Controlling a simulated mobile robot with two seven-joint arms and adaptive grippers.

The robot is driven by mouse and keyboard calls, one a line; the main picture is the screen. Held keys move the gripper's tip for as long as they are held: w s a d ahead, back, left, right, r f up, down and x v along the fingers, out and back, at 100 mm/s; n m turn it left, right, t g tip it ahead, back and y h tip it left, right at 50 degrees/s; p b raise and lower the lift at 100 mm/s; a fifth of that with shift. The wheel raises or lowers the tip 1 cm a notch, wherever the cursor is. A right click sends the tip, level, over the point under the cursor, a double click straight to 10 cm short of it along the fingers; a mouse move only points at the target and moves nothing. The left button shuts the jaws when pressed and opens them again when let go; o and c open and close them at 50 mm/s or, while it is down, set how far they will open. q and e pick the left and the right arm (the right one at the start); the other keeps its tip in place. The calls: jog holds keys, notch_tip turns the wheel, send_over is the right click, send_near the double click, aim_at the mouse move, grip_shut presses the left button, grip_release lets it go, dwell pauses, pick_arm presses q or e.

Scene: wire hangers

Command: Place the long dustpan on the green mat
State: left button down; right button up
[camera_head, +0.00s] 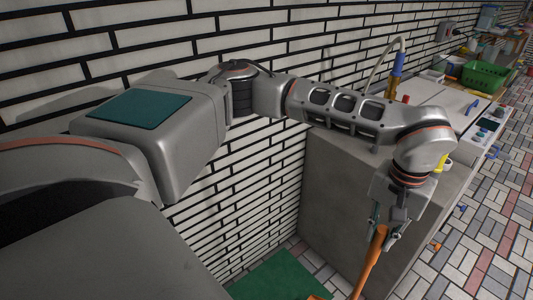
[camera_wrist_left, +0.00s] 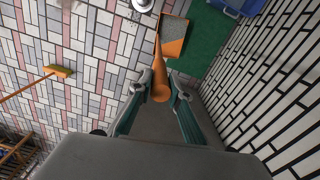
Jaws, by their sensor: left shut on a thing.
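The long dustpan has an orange handle (camera_head: 370,262) and a grey pan with orange edges. My left gripper (camera_head: 384,226) is shut on the upper part of the handle. In the left wrist view the gripper (camera_wrist_left: 161,92) has a finger on each side of the handle, and the pan (camera_wrist_left: 173,36) shows at the far end. The green mat (camera_head: 275,277) lies on the floor by the wall; it also shows in the left wrist view (camera_wrist_left: 206,50). There the pan overlaps the mat's left side; I cannot tell whether it touches. My right gripper is not in view.
A grey counter (camera_head: 345,185) stands beside the mat, below my left arm. A green basket (camera_head: 485,76) sits farther along it. In the left wrist view an orange broom (camera_wrist_left: 58,72) is at left, and a blue object (camera_wrist_left: 238,7) is by the mat's far end.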

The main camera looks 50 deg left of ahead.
pick_arm(q)
jog(key=w+a+r+n+p, duration=0.1)
jog(key=w+a+r+p, duration=0.15)
jog(key=a, duration=0.85)
jog(key=w+a+r+n+p, duration=0.1)
jog(key=w+a+r+n, duration=0.15)
jog(key=a, duration=0.85)
notch_tip(320, 180, down, 19)
jog(key=b, duration=0.1)
jog(key=shift+s+a+m, duration=0.15)
jog(key=shift+a+m, duration=0.05)
jog(key=shift+m, duration=0.15)
jog(key=shift+f, duration=0.15)
jog(key=c, duration=2.2)
grip_release()
jog(key=shift+f, duration=0.15)
jog(key=o, duration=0.3)
jog(key=shift+s, duration=0.1)
